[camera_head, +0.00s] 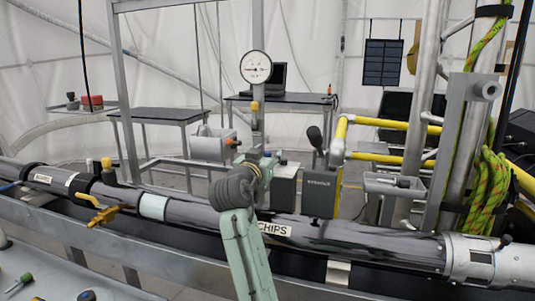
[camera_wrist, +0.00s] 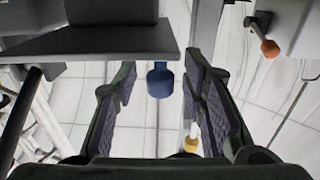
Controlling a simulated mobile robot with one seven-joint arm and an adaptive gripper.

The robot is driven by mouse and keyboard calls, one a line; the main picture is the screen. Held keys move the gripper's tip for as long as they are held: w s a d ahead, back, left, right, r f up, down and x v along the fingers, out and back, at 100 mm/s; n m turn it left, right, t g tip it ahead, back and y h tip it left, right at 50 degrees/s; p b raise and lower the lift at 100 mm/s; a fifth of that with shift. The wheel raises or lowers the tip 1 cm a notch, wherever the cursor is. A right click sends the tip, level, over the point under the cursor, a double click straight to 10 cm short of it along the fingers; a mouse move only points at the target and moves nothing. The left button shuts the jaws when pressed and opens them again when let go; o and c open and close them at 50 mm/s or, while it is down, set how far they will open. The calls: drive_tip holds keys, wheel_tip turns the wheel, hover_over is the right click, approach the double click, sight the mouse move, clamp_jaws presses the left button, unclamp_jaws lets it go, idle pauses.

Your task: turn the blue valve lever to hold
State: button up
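A blue knob (camera_wrist: 160,80), which looks like the end of the blue valve lever, shows in the wrist view. It sits between the fingertips of my gripper (camera_wrist: 159,68), with a visible gap on each side. My gripper is open and empty. In the head view my arm reaches up from the bottom middle to the pipe, and its dark wrist hides most of the gripper and the blue lever there.
A yellow-ended part (camera_wrist: 191,144) shows near the right finger, and an orange knob (camera_wrist: 269,48) at the upper right. A grey plate (camera_wrist: 90,42) lies close at upper left. In the head view, a long dark pipe (camera_head: 345,238), a gauge (camera_head: 256,67) and a yellow valve handle (camera_head: 103,215) surround the arm.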

sight(279, 172)
clamp_jaws()
idle(0.4)
drive_tip(key=shift+s+d+y, duration=0.1)
drive_tip(key=shift+s+y, duration=0.05)
drive_tip(key=shift+y, duration=0.15)
drive_tip(key=n+y, duration=0.1)
drive_tip(key=y, duration=0.1)
drive_tip(key=s+d+n+y, duration=0.1)
drive_tip(key=n+y, duration=0.1)
drive_tip(key=n+y+p, duration=0.1)
drive_tip(key=y, duration=0.1)
drive_tip(key=shift+s+d+t, duration=0.2)
drive_tip(key=shift+t, duration=0.2)
drive_tip(key=shift+s+d+n+g+y+b, duration=0.15)
drive_tip(key=shift+d+n+g+y, duration=0.15)
drive_tip(key=shift+n+y, duration=0.7)
drive_tip(key=shift+s+d+n+g+y+b, duration=0.25)
drive_tip(key=shift+n+y, duration=0.35)
drive_tip(key=shift+y, duration=0.65)
drive_tip(key=shift+s+d+n+g+y+p, duration=0.15)
drive_tip(key=shift+n+g+y, duration=0.2)
drive_tip(key=shift+n+y, duration=0.65)
drive_tip(key=shift+y, duration=0.35)
unclamp_jaws()
